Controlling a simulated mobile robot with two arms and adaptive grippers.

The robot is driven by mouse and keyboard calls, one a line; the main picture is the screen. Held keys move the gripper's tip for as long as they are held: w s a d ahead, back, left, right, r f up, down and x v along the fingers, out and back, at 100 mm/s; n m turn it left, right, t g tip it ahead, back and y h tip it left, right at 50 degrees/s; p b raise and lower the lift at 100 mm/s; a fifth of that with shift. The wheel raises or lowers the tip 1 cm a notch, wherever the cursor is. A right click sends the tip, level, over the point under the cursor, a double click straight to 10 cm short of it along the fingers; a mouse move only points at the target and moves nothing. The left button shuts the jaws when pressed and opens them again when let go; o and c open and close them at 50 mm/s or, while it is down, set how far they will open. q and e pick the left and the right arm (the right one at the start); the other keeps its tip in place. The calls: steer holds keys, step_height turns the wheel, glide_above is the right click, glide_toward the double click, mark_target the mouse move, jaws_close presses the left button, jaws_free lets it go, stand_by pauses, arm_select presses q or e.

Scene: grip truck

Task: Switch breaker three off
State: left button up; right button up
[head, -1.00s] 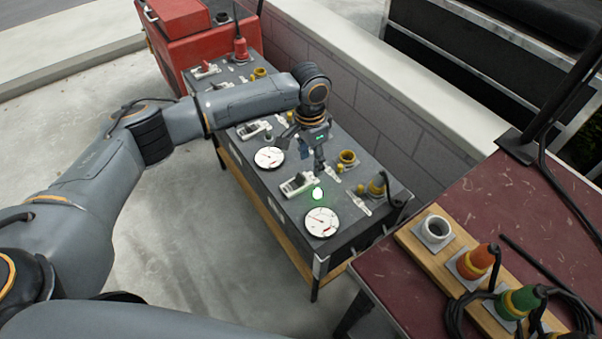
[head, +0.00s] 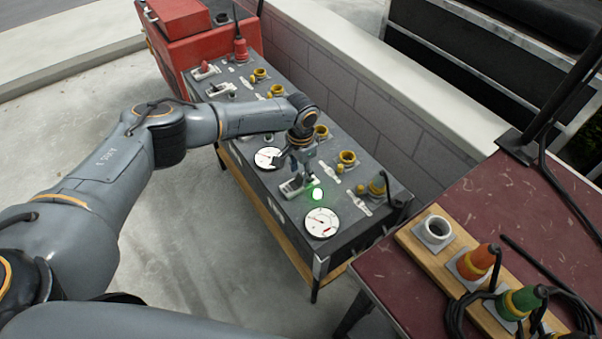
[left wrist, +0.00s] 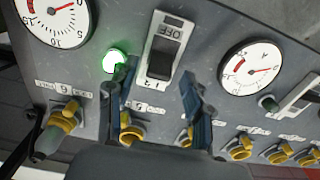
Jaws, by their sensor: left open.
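A grey panel box (head: 345,232) carries a row of white breakers. The nearest breaker (head: 297,187) sits beside a lit green lamp (head: 317,194); I cannot read its number. My left gripper (head: 296,168) is open just above this breaker. In the left wrist view the breaker (left wrist: 161,58) has a dark rocker and an upside-down OFF label, and lies between the two fingers of my left gripper (left wrist: 157,78). Contact cannot be told. The lit lamp (left wrist: 115,61) is by the left finger. Another breaker (left wrist: 298,93) is at the right. My right gripper is not in view.
White gauges (head: 321,222) and yellow-ringed sockets (head: 347,158) share the panel. A red box (head: 180,25) stands at the far end, and a block wall (head: 375,120) runs behind. A dark red table (head: 440,205) with plugs and cables is at right.

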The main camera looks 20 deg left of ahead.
arm_select(q)
steer(key=shift+f, duration=0.5)
